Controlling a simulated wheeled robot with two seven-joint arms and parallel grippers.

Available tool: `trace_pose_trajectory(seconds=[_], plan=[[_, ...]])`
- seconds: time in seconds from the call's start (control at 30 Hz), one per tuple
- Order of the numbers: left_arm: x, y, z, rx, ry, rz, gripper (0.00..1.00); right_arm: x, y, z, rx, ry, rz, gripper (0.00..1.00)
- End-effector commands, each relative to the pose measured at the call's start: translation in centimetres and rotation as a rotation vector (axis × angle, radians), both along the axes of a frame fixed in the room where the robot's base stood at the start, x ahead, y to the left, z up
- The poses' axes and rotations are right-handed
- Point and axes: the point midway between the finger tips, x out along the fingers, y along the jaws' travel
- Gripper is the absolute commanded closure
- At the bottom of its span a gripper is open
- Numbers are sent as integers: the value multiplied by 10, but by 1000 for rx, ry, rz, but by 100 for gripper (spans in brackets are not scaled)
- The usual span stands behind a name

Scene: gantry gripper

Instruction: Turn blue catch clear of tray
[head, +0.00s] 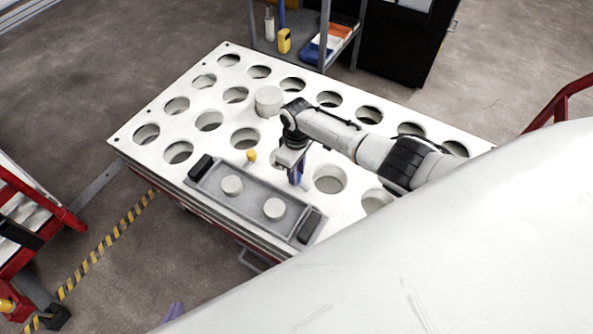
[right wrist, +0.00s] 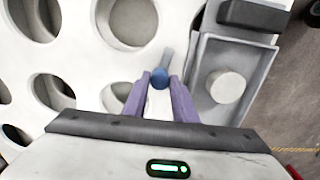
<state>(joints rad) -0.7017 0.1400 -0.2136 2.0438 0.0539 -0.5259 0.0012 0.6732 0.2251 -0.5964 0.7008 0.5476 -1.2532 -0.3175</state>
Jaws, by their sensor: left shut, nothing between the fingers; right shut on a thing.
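The blue catch (right wrist: 159,79) is a round blue knob with a grey bar in the right wrist view. Its bar points up the picture, roughly along the tray's side, with a gap to the tray. The grey tray (head: 205,190) lies on the white plate, with two pale round pieces in it. My right gripper (head: 296,178) is shut on the blue knob beside the tray; its purple fingers (right wrist: 160,90) flank the knob. In the head view the gripper hides most of the catch. My left gripper (head: 172,313) shows only as a shut purple tip at the bottom.
A yellow catch (head: 251,156) stands at the tray's far side. The white plate (head: 150,112) has many round holes, and a pale cylinder (head: 268,99) stands on it behind my right gripper. A shelf cart (head: 340,45) is behind; red ladder rails (head: 35,205) are at left.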

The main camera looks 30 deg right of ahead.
Motion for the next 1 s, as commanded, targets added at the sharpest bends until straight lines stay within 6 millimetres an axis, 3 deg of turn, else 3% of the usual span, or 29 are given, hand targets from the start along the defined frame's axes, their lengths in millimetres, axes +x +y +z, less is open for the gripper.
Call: trace_pose_trajectory(seconds=[0.4,0.97,1.0], plan=[[0,0,0,0,2,0,100,0,0,0,0,-1,202,98],[0,0,-1,0,2,0,100,1,0,0,0,-2,235,97],[0,0,-1,0,2,0,100,1,0,0,0,-2,235,72]])
